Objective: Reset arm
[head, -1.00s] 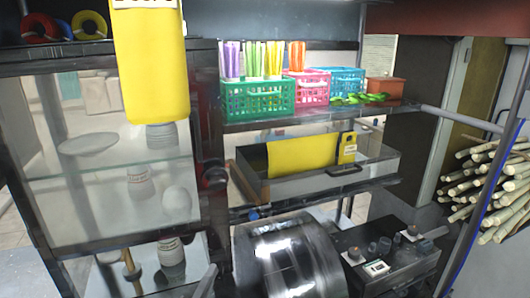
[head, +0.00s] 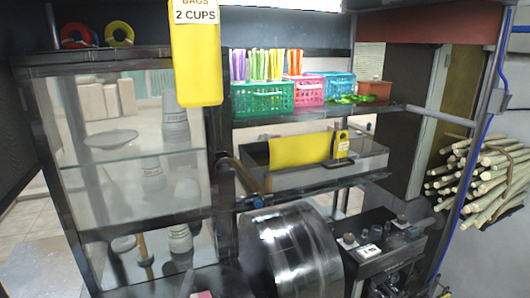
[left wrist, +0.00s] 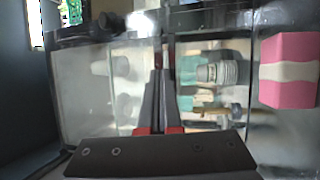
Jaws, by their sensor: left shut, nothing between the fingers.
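My left gripper (left wrist: 160,85) shows in the left wrist view. Its two grey fingers with red bases are together, with nothing between them. Behind the fingers is the glass-fronted cabinet (left wrist: 85,95), with stacked cups (left wrist: 210,72) inside. A pink and white block (left wrist: 288,70) is to the right of the fingers, apart from them. In the head view I cannot make out the left fingers clearly. My right gripper is not in view.
Baskets (head: 262,99) are on the upper shelf. A metal drum (head: 290,250) is below. Sugarcane stalks (head: 480,180) are at right.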

